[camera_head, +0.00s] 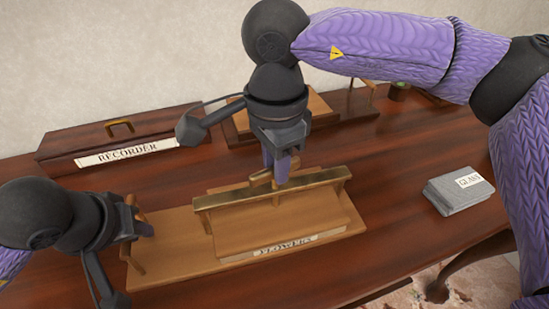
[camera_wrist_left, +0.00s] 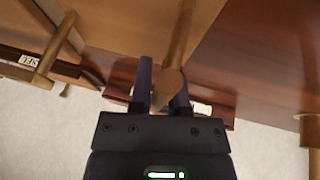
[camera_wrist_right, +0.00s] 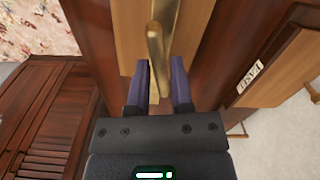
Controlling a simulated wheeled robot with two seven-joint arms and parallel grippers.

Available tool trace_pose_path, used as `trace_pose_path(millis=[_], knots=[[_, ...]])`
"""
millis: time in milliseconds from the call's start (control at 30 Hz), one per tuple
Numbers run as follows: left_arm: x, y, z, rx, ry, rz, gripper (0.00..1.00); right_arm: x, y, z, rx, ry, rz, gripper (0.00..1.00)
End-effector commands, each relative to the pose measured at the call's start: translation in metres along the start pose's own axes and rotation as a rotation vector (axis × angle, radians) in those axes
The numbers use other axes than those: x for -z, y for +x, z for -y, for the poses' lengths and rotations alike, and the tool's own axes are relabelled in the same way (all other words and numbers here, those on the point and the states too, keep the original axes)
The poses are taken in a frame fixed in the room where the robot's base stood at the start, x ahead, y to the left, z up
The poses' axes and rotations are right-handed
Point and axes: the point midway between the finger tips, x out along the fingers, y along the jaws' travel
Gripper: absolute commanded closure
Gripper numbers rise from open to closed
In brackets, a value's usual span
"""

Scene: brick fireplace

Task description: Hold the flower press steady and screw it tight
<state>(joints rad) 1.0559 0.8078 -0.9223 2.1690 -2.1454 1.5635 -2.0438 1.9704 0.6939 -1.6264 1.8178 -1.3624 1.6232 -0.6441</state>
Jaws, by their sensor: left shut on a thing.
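The flower press is a wooden board (camera_head: 165,245) with a thick upper plate (camera_head: 285,225), a brass crossbar (camera_head: 228,197) and a label reading FLOWERS at its front. My left gripper (camera_head: 141,222) is shut on a wooden peg at the press's left end; the peg (camera_wrist_left: 176,45) runs between its fingers in the left wrist view. My right gripper (camera_head: 276,172) points down over the middle of the crossbar. Its fingers are apart, with the brass screw handle (camera_wrist_right: 155,48) between or just beyond them in the right wrist view. The screw's shaft is mostly hidden.
A RECORDER box (camera_head: 110,140) with a brass handle stands at the back left. Another wooden piece (camera_head: 315,105) stands behind my right gripper. A grey stack (camera_head: 455,195) labelled GLASS lies at the right. The table (camera_head: 400,250) between press and stack is clear.

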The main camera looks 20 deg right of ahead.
Motion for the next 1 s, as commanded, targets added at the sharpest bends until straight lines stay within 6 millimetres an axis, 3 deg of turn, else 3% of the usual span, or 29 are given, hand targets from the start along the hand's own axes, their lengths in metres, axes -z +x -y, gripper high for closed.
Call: trace_pose_path(millis=[33, 100, 767, 800, 933, 1000], knots=[[0.0001, -0.0001, -0.0001, 0.0, 0.0, 0.0, 1.0, 0.0, -0.0001, 0.0001, 0.0, 0.0, 0.0, 0.85], [0.0001, -0.0001, -0.0001, 0.0, 0.0, 0.0, 1.0, 0.0, -0.0002, 0.0001, 0.0, 0.0, 0.0, 1.0], [0.0, -0.0001, -0.0003, -0.001, 0.001, 0.0, 1.0, -0.0005, -0.0008, 0.0004, 0.002, 0.147, 0.001, 1.0], [-0.0001, -0.0001, -0.0003, -0.001, 0.001, 0.0, 1.0, -0.0005, -0.0009, 0.0004, 0.002, 0.147, 0.001, 0.79], [-0.0001, -0.0001, -0.0004, -0.001, 0.001, 0.0, 1.0, -0.0005, -0.0007, 0.0003, 0.002, 0.146, 0.0, 0.51], [-0.0001, -0.0001, -0.0003, -0.001, 0.001, 0.0, 1.0, -0.0004, -0.0007, 0.0002, 0.001, 0.146, 0.0, 0.47]])
